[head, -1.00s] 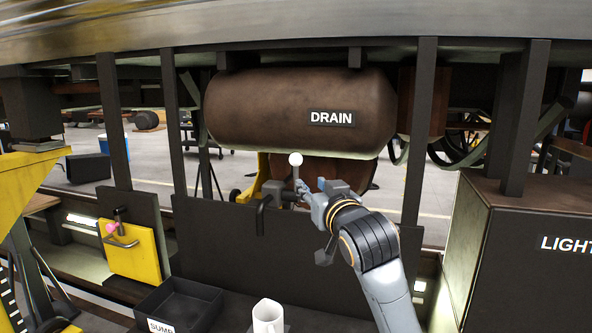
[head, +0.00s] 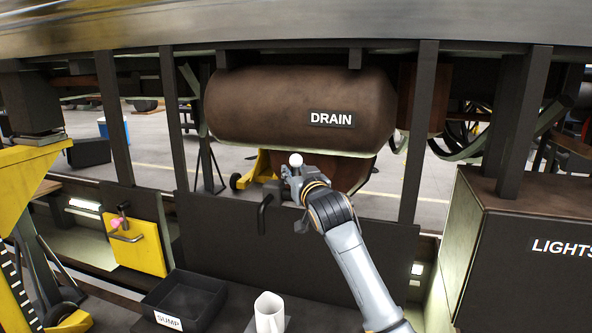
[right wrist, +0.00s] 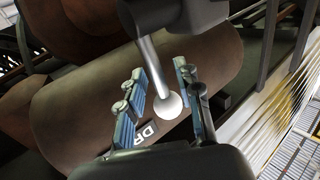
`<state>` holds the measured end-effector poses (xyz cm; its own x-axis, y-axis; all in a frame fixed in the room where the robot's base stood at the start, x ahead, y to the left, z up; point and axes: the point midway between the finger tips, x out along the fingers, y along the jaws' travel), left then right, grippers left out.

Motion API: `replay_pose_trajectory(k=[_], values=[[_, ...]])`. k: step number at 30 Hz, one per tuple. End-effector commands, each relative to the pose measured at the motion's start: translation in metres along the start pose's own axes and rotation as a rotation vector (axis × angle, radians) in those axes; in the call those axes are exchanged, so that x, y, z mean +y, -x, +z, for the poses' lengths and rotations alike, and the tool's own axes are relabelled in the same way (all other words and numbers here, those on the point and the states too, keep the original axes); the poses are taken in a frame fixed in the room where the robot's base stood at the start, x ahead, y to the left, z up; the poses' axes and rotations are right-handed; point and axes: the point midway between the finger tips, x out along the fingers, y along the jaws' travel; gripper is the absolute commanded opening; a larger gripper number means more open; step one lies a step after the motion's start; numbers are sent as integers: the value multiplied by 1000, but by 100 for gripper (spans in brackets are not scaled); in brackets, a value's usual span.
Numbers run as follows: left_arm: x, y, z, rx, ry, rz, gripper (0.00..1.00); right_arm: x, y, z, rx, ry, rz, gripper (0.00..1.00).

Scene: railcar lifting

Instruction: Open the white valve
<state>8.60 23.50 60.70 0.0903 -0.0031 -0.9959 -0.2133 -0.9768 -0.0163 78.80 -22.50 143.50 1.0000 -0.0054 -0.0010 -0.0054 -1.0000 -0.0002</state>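The white valve shows as a lever with a white ball knob (head: 296,160), below the brown tank with the DRAIN label (head: 331,119). In the right wrist view the white knob (right wrist: 169,106) and its grey shaft stand between the two fingers. My right gripper (head: 287,177) is at the lever, just below the knob in the head view, and hides the rest of the valve there. In the wrist view my right gripper (right wrist: 163,104) is open, with a finger on each side of the knob and visible gaps. My left gripper is not in view.
A black pipe elbow (head: 263,213) is left of my right gripper. A yellow panel (head: 146,253) hangs at left; a dark LIGHTS box (head: 500,255) stands at right. Dark uprights frame the tank.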

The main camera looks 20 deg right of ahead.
Motion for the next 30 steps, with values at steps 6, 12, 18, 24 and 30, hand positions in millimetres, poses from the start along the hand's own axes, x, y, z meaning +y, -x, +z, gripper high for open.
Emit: replay_pose_trajectory(k=[6, 12, 18, 24, 30], values=[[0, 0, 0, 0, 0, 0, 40, 0, 0, 0, 0, 0, 0, 24], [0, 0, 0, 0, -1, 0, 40, 0, 0, 0, 0, 0, 0, 0], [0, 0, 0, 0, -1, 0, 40, 0, 0, 0, 0, 0, 0, 0], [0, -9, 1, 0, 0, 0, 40, -1, 2, 4, 19, 13, 0, 0], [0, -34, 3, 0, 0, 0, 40, -5, 7, 10, 92, 63, -1, 0]])
